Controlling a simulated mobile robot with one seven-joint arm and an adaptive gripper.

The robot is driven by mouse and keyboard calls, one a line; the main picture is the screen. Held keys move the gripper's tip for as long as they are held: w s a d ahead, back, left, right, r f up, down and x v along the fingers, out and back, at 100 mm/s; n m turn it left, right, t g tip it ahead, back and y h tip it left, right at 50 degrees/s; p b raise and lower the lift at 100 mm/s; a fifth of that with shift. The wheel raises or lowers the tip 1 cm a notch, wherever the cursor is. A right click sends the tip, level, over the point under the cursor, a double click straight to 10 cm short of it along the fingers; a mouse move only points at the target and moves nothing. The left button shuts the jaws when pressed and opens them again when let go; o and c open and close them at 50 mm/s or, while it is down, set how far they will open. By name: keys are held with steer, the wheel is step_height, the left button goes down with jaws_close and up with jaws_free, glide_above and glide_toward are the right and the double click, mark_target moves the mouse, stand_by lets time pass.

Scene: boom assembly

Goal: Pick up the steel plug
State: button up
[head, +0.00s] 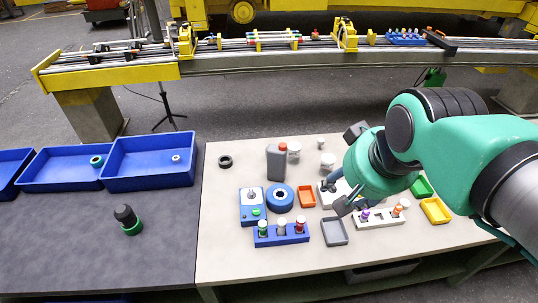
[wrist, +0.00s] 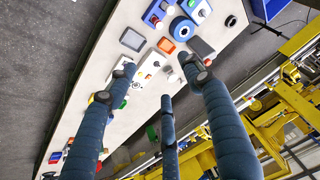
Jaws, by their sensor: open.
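A blue rack (head: 262,241) holds a row of plugs with green, pale grey and red bodies under pale tops. The pale grey middle one (head: 282,227) looks most like the steel plug, but I cannot be sure. Part of the rack shows at the top of the wrist view (wrist: 152,13). My gripper (head: 338,193) is open, its fingers spread over the table to the right of the rack. In the wrist view its fingers (wrist: 160,82) are apart around a white block (wrist: 148,68), with nothing seen held. My arm hides some of the table behind it.
A white rack (head: 378,221) with purple and orange plugs stands beside my gripper. A grey tray (head: 334,232), an orange tray (head: 307,196), a blue ring (head: 279,198) and a dark grey bottle (head: 276,162) are nearby. Blue bins (head: 148,165) stand on the dark table at left.

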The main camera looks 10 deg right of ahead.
steer(key=w+a+f+m+g, duration=0.1)
steer(key=w+m, duration=0.5)
steer(key=w, duration=1.1)
steer(key=w+a+f+m+g, duration=0.15)
steer(key=w+m, duration=0.45)
steer(key=w, duration=1)
steer(key=w+a+f+m, duration=0.1)
steer(key=w+f+m, duration=0.2)
steer(key=w+f, duration=0.6)
steer(key=w+a+f+m+g+y+b, duration=0.1)
steer(key=w+f+m, duration=0.3)
steer(key=w+f, duration=0.4)
steer(key=w+a+f+m+g, duration=0.1)
steer(key=w+f+m, duration=0.3)
steer(key=w+f, duration=0.5)
step_height(320, 180, down, 2)
steer(key=shift+w+a+f+b, duration=0.25)
steer(key=shift+w+a+b, duration=0.1)
steer(key=shift+a, duration=0.4)
steer(key=shift+w+a+f+b, duration=0.15)
steer(key=shift+f+b, duration=0.1)
steer(key=shift+f, duration=1.15)
steer(key=shift+w+a+f+b, duration=0.1)
steer(key=shift+a+f+b, duration=0.1)
steer(key=shift+f, duration=1.25)
steer(key=shift+w+a+f+b, duration=0.15)
steer(key=shift+f+b, duration=0.1)
steer(key=shift+f, duration=1.15)
steer(key=shift+f, duration=0.1)
